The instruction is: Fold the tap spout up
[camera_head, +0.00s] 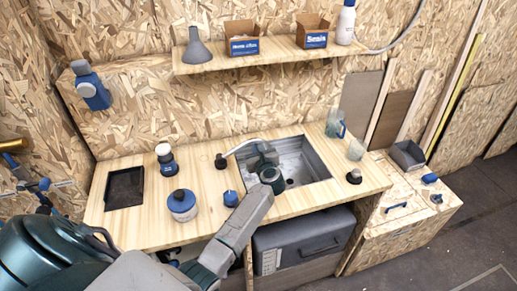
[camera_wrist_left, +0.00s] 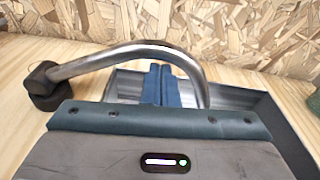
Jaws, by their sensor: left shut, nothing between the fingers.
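The tap has a dark base (camera_head: 220,161) on the counter left of the sink, and a curved metal spout (camera_head: 240,147) that reaches over the sink. In the left wrist view the spout (camera_wrist_left: 130,57) arches from the dark base (camera_wrist_left: 42,88) at left to the right and bends down; its end is hidden behind my gripper's body. My left gripper (camera_head: 265,155) is over the sink, close to the spout. Its blue fingers (camera_wrist_left: 162,85) are together and empty, inside the arch of the spout in this view. I cannot tell whether they touch it. My right gripper is not in view.
The sink (camera_head: 312,170) is set into the wooden counter (camera_head: 140,220). A clear jug (camera_head: 334,122) and a cup (camera_head: 356,149) stand right of it. A blue-white jar (camera_head: 182,205) and a small bottle (camera_head: 166,160) stand at left. A shelf (camera_head: 270,54) hangs above.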

